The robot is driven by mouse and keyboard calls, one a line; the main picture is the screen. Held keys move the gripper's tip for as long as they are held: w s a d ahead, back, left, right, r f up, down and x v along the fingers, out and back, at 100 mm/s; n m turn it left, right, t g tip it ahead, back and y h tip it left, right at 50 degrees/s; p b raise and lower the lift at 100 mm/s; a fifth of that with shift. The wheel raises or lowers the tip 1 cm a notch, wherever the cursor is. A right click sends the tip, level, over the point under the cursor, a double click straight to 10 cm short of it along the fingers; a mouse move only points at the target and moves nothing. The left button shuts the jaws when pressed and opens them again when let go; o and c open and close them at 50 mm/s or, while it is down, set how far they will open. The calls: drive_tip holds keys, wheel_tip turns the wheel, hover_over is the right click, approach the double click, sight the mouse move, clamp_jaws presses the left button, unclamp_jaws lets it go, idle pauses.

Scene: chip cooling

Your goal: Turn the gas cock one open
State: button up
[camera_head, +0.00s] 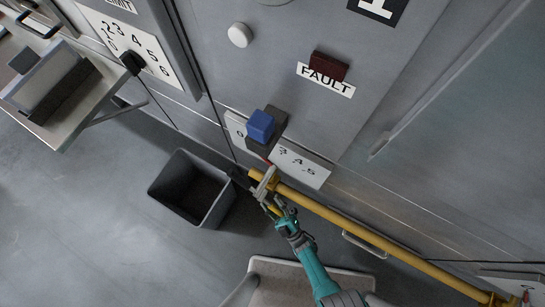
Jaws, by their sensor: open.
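A yellow gas pipe (370,235) runs along the foot of the grey cabinet, from the middle of the view to the lower right. My gripper (264,190) is at the pipe's upper left end, close to a pale fitting there. The gripper is open. A small red part shows just above this end, below the blue block. I cannot tell which part is gas cock one, or whether the fingers touch it, as the gripper covers much of this spot. Another fitting with a small orange-red part (526,297) shows at the lower right corner.
A dark open bin (192,188) stands on the floor left of my gripper. The cabinet (225,75) carries a blue block (261,126), a FAULT label (326,80) and a numbered dial plate (135,45). A pale seat-like surface (272,283) is below.

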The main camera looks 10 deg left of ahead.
sight(271, 203)
drive_tip(key=shift+w+r, duration=0.1)
drive_tip(key=shift+r, duration=1.5)
drive_tip(key=shift+o, duration=0.5)
drive_tip(key=r, duration=0.4)
drive_tip(key=shift+a+r, duration=0.35)
drive_tip(key=shift+r, duration=0.45)
drive_tip(key=shift+c, duration=0.5)
drive_tip(key=shift+r, duration=0.15)
drive_tip(key=shift+d, duration=0.25)
